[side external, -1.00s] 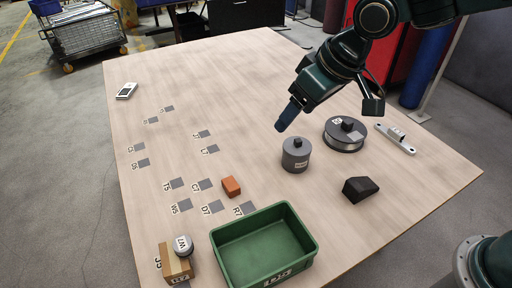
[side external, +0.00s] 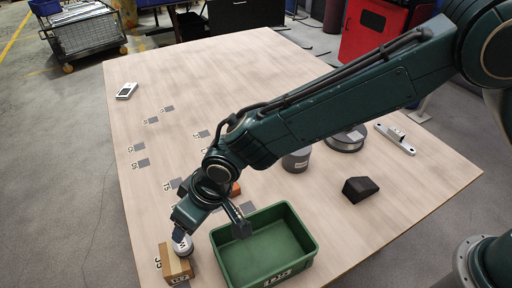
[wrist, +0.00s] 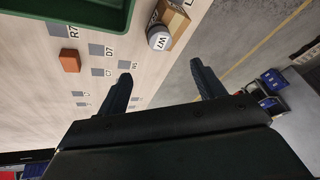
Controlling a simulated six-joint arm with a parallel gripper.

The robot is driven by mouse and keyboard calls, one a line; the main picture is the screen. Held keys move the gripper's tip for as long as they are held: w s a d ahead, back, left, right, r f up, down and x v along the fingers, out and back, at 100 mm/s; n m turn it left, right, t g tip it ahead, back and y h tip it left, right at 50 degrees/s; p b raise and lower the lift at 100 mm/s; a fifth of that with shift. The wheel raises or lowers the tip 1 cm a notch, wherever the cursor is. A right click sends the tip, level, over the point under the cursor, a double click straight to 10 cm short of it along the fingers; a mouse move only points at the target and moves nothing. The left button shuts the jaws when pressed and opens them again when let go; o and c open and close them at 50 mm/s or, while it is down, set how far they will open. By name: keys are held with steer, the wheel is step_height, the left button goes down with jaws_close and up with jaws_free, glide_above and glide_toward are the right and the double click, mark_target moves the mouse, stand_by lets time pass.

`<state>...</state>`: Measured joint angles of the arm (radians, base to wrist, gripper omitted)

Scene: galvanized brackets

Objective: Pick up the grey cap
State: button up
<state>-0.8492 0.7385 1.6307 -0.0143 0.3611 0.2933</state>
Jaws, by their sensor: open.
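The grey cap (side external: 183,247), a small round piece with a dark marking on a pale face, is at the wooden block (side external: 177,266) near the table's front left. I cannot tell whether it rests on the block or against it. The cap also shows in the wrist view (wrist: 158,38), with the block (wrist: 174,16) just beyond it. My gripper (side external: 182,230) is right above the cap in the side view and partly covers it. In the wrist view my gripper (wrist: 160,72) has its two fingers wide apart, with nothing between them, and the cap lies ahead of the gap.
A green bin (side external: 301,222) stands just right of the block. An orange block (wrist: 70,61) lies near printed squares on the table. A grey cylinder (side external: 297,161), a wire spool (side external: 348,143) and a black wedge (side external: 360,189) are farther right. The table's left part is mostly clear.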

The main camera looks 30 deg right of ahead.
mark_target(182, 243)
steer(key=shift+x, duration=4.3)
steer(key=shift+f, duration=0.1)
steer(key=shift+x, duration=2.55)
steer(key=shift+s+d+f, duration=0.1)
steer(key=shift+s+d, duration=0.05)
steer(key=shift+s, duration=0.05)
steer(key=c, duration=1.2)
steer(key=shift+c, duration=0.2)
step_height(182, 243, up, 20)
